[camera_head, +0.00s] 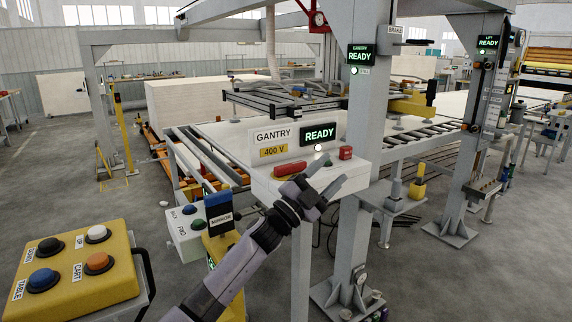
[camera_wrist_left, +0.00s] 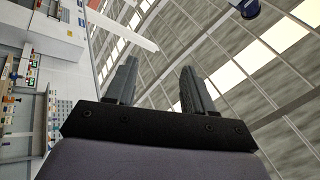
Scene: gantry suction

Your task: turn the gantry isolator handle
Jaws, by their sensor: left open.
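The gantry control box (camera_head: 268,183) is white, on a post in the middle of the head view, under a "GANTRY 400 V" and green "READY" sign (camera_head: 318,135). A red handle (camera_head: 290,169) lies across its sloped top, seemingly the isolator handle. My left gripper (camera_head: 323,183) is open and empty, in front of the box's right part and just below and right of the handle in the picture. I cannot tell whether it touches the box. In the left wrist view the open fingers (camera_wrist_left: 158,78) have nothing between them, and the handle is not seen. My right gripper is not in view.
A yellow button box (camera_head: 75,293) with several buttons stands at the lower left. A smaller white box (camera_head: 184,238) with blue and green buttons is beside my left arm. A grey gantry column (camera_head: 362,130) rises right of the box. A red button (camera_head: 345,153) sits at the box's right end.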

